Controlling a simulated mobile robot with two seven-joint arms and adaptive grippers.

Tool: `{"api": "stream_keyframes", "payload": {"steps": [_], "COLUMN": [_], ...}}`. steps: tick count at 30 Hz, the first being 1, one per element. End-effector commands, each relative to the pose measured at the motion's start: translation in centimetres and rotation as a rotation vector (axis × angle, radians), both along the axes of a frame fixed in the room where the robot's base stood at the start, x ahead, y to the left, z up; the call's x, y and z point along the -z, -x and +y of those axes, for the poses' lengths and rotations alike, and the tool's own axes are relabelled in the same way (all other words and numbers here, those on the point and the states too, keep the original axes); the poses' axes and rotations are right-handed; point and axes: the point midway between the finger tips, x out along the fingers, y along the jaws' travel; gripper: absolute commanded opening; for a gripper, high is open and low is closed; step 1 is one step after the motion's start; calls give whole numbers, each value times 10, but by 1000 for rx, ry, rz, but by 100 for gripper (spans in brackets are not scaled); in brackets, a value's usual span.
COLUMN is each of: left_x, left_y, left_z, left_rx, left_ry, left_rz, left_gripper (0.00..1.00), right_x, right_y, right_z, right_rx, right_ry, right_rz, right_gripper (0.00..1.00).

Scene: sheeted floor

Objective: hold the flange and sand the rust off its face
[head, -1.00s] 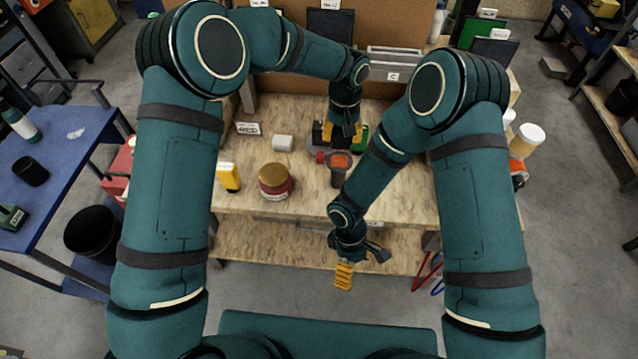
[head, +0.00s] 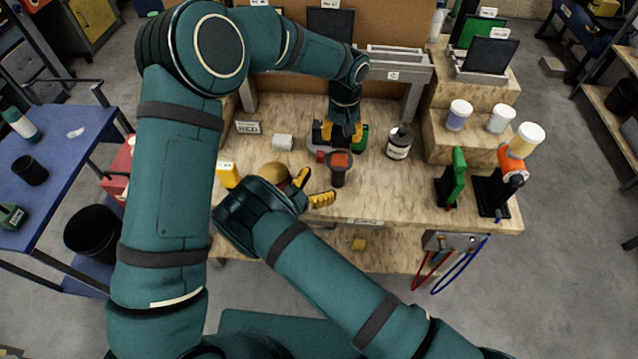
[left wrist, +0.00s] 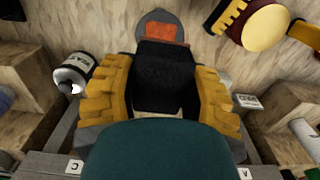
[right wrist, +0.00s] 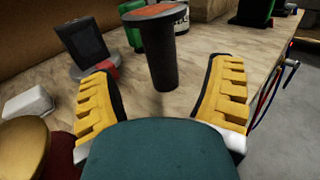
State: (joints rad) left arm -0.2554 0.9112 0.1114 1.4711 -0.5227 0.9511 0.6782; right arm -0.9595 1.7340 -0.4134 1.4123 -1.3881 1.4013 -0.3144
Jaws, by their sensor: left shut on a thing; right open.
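The flange (head: 340,159) has a dark grey rim, a rust-orange face turned up and a dark stem below, near the bench's middle. It also shows in the right wrist view (right wrist: 162,50), upright, and its face in the left wrist view (left wrist: 165,33). My left gripper (head: 343,134), just behind the flange, is shut on a black block (left wrist: 165,78); whether the block touches the flange I cannot tell. My right gripper (head: 311,188) is open and empty, left of the flange, its fingers pointing towards the stem with a gap between.
A gold-lidded jar (head: 274,173) is partly hidden by my right gripper. A yellow object (head: 228,176) and a white block (head: 282,142) stand left. The bench front right of the flange is clear.

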Motion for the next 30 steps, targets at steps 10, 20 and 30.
{"api": "stream_keyframes", "payload": {"steps": [10, 20, 30], "left_x": [0, 0, 0], "left_y": [0, 0, 0], "left_z": [0, 0, 0], "left_rx": [0, 0, 0], "left_ry": [0, 0, 0], "left_rz": [0, 0, 0], "left_gripper": [18, 18, 18], "right_x": [-1, -1, -1], "right_y": [-31, -53, -54], "right_z": [-29, -49, -50], "right_rx": [0, -1, -1], "right_ry": [4, 3, 3], "right_rz": [-4, -3, -3], "right_gripper": [80, 80, 66]}}
